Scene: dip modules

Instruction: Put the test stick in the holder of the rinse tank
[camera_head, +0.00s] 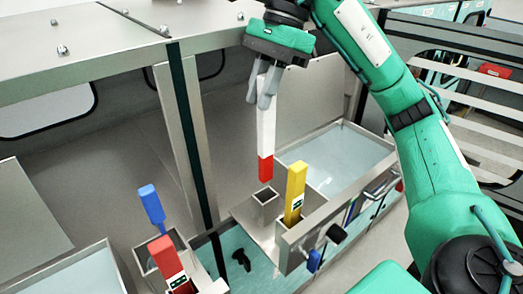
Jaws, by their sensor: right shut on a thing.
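The test stick (266,135) is white with a red lower end and hangs nearly upright. My right gripper (266,97) is shut on its upper part. The red end is above a square, open-topped holder (265,196) on the front side of a tank of pale water (335,155); a small gap shows between them. The holder opening looks empty. I cannot tell from the picture whether the stick is exactly lined up with it. My left gripper is not in view.
A yellow stick (295,192) stands close to the right of the holder. A blue stick (152,206) and a red stick (168,262) stand in a holder at lower left, by another tank (85,275). A metal post (185,130) rises left of the held stick.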

